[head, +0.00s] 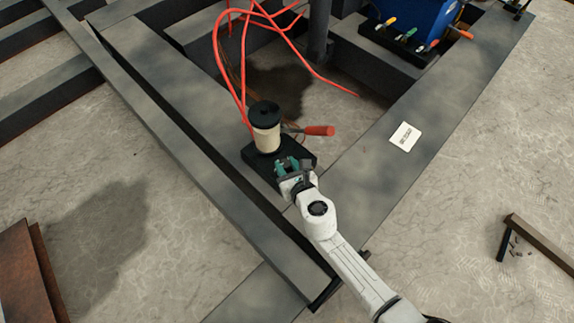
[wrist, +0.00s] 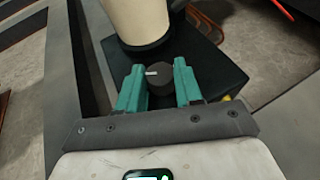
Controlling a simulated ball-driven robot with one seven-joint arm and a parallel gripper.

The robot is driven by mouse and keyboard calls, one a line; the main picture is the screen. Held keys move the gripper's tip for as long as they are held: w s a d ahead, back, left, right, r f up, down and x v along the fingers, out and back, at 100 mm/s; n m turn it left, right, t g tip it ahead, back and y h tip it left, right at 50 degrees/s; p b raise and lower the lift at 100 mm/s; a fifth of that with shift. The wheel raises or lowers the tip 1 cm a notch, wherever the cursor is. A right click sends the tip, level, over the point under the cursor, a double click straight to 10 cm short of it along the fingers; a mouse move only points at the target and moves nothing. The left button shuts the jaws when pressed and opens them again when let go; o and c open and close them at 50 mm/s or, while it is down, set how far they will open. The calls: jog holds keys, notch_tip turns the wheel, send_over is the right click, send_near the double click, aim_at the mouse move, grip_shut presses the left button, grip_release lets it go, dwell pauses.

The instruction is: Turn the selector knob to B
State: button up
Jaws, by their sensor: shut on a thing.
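The selector knob (wrist: 160,83) is a dark round knob with a short pale mark, seen in the wrist view on the black base (wrist: 205,65) of a device. The pale mark points to the left in that view. My gripper (wrist: 160,88) has its two green fingers on either side of the knob, shut on it. In the head view my gripper (head: 288,166) is at the front of the black base, and the knob is too small to make out. No letter B or other position labels can be read in either view.
A cream cylinder with a black top (head: 266,135) stands on the base, with a red-handled lever (head: 318,130) at its right. Red cables (head: 222,60) rise behind it. Grey beams (head: 200,150) flank the spot. A white card (head: 405,136) lies on the right beam.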

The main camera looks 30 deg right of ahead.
jog(key=shift+a+m+h, duration=0.1)
jog(key=shift+m+h, duration=0.2)
jog(key=shift+a+r+m+g+h+p, duration=0.15)
jog(key=shift+m+g+h+p, duration=0.2)
jog(key=shift+m+h, duration=0.75)
jog(key=m+g+h, duration=0.1)
jog(key=h, duration=0.1)
jog(key=m+h, duration=0.2)
jog(key=shift+w+a+g, duration=0.2)
jog(key=shift+g, duration=0.15)
jog(key=m+g+h, duration=0.1)
jog(key=m+h, duration=0.1)
jog(key=shift+w+a+f+m+g, duration=0.1)
jog(key=shift+f+m+g, duration=0.1)
jog(key=shift+m+g, duration=0.2)
jog(key=shift+m+g+h+b, duration=0.65)
jog(key=shift+m+g+h, duration=0.35)
jog(key=shift+m+g, duration=0.55)
jog(key=shift+w, duration=0.1)
jog(key=o, duration=1)
